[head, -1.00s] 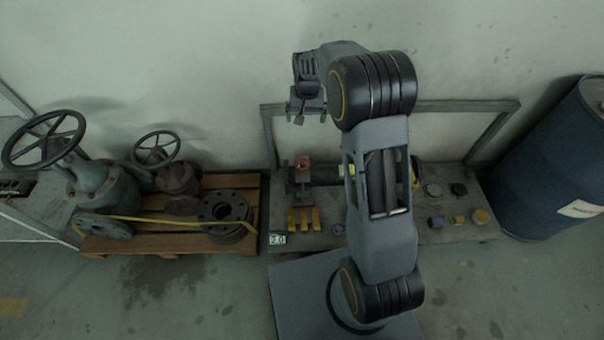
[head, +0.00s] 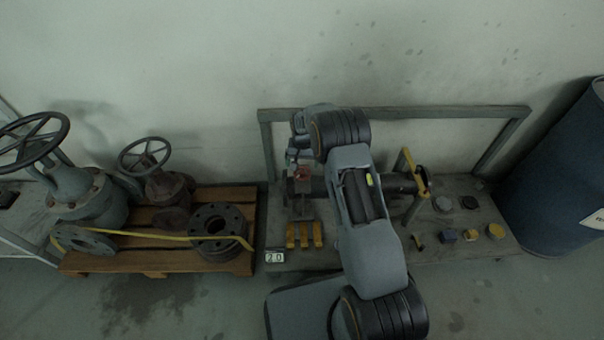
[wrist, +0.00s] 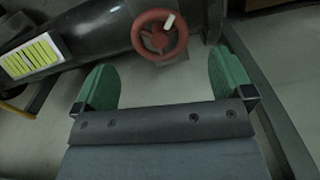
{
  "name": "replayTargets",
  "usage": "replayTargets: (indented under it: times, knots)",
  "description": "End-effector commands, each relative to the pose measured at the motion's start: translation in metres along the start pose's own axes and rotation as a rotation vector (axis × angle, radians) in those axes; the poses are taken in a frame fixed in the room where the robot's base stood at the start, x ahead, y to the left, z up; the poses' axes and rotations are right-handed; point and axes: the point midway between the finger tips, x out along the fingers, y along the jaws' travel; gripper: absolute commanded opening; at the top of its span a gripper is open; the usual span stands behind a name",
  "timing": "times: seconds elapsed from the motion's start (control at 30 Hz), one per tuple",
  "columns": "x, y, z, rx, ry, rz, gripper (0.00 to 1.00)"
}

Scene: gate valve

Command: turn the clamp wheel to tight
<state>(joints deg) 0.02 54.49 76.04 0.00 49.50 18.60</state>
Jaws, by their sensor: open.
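The red clamp wheel (wrist: 159,35) shows at the top middle of the wrist view, in front of a dark pipe (wrist: 98,28). A pale mark sits at its upper right. In the head view the red wheel (head: 302,173) is small, at the left end of the bench. My gripper (wrist: 163,85) is open and empty, with its two green fingers spread. The wheel lies beyond the fingertips, roughly centred between them, and is not between the fingers. In the head view my gripper (head: 296,158) is close above the wheel and partly hidden by my arm.
The bench (head: 375,262) carries yellow blocks (head: 304,235), a yellow-handled part (head: 414,170) and several small caps. A metal frame rail (head: 420,112) runs behind it. A pallet (head: 150,258) with valves stands left, a blue drum (head: 565,165) right.

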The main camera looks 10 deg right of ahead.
Motion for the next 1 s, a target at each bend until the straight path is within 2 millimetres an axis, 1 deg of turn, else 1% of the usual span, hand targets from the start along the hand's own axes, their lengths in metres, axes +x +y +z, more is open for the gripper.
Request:
replayTargets:
  times: [0.03,0.1,0.3,0.47,0.77,1.0]
  knots:
    - [0.012,0.0,0.0,0.0,-0.001,0.0,0.98]
    - [0.022,0.0,0.0,0.0,-0.001,0.0,0.98]
    - [0.041,0.0,0.0,0.0,-0.001,0.0,0.98]
    - [0.046,0.0,0.0,0.0,0.0,0.0,0.98]
    - [0.047,0.0,0.0,0.0,0.001,0.0,0.98]
    - [0.047,0.0,0.0,0.0,0.0,0.0,0.77]
